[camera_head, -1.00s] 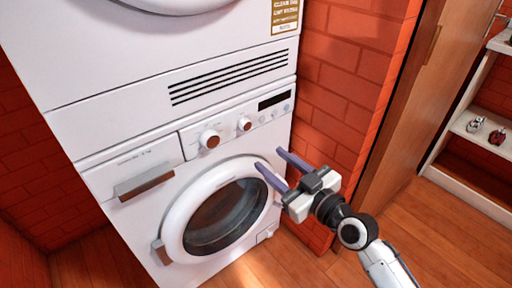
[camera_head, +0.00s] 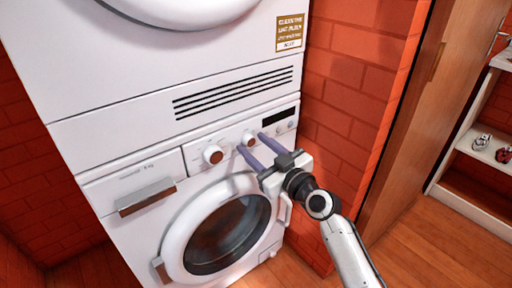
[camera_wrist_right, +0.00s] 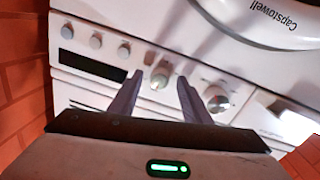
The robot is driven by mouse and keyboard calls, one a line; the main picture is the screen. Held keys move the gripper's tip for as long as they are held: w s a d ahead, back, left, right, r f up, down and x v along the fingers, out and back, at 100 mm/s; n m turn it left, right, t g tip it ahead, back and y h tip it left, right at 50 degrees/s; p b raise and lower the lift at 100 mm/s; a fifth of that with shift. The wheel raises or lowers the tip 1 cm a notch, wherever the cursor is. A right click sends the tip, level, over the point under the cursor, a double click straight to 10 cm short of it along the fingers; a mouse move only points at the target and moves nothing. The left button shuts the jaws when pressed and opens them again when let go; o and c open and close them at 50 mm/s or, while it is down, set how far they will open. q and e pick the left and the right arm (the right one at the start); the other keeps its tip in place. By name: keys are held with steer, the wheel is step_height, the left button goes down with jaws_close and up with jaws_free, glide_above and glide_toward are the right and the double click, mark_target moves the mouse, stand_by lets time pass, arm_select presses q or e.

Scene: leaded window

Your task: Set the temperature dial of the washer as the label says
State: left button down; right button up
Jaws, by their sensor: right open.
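The washer (camera_head: 128,227) is the lower white machine, with a control panel across its top. Two round knobs with brownish faces sit on it: a left knob (camera_head: 213,155) and a right knob (camera_head: 249,140). I cannot tell which one is the temperature dial. My right gripper (camera_head: 252,143) is open, its two purple fingers on either side of the right knob in the head view. In the right wrist view, that knob (camera_wrist_right: 160,76) shows between and beyond the fingertips, and the other knob (camera_wrist_right: 216,98) is by the right finger. Contact is not visible. My left gripper is out of view.
A dark display (camera_head: 279,115) and small buttons lie right of the knobs. A brick wall (camera_head: 345,95) stands close on the right.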

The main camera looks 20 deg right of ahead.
steer(key=c, duration=1)
steer(key=shift+c, duration=0.2)
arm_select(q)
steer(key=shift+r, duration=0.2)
arm_select(e)
steer(key=shift+r+m+p, duration=0.1)
steer(key=shift+m+p, duration=0.35)
steer(key=shift+m, duration=0.25)
steer(key=shift+m+p, duration=0.6)
steer(key=shift+m, duration=0.6)
steer(key=m+p, duration=0.1)
steer(key=m, duration=0.3)
steer(key=shift+p, duration=0.35)
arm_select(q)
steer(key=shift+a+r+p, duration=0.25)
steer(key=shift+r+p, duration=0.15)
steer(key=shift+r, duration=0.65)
arm_select(e)
steer(key=shift+m+g, duration=0.3)
steer(key=shift+m, duration=1.4)
